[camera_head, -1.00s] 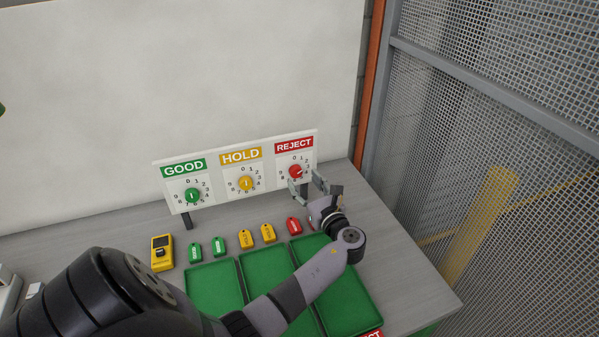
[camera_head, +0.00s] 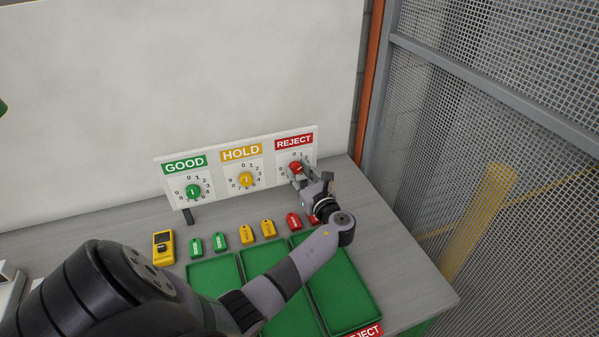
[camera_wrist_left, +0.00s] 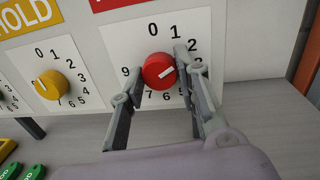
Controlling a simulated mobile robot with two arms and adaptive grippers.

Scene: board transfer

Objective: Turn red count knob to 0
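The red count knob (camera_head: 295,168) is on the dial under the REJECT label, at the right end of the white panel (camera_head: 228,178). In the left wrist view the red knob (camera_wrist_left: 157,66) has a white mark pointing right and slightly up, roughly toward the 3. The 0 is above it. My left gripper (camera_head: 301,174) is in front of this dial. In the wrist view its fingers (camera_wrist_left: 158,78) are spread on either side of the knob, close to its edges; whether they touch it I cannot tell. The right finger covers part of the numbers. My right gripper is not in view.
A yellow knob (camera_head: 246,180) and a green knob (camera_head: 193,191) sit on the neighbouring dials. Several coloured tags, a yellow device (camera_head: 163,247) and green trays (camera_head: 213,271) lie on the grey table below. A mesh fence (camera_head: 500,120) stands at the right.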

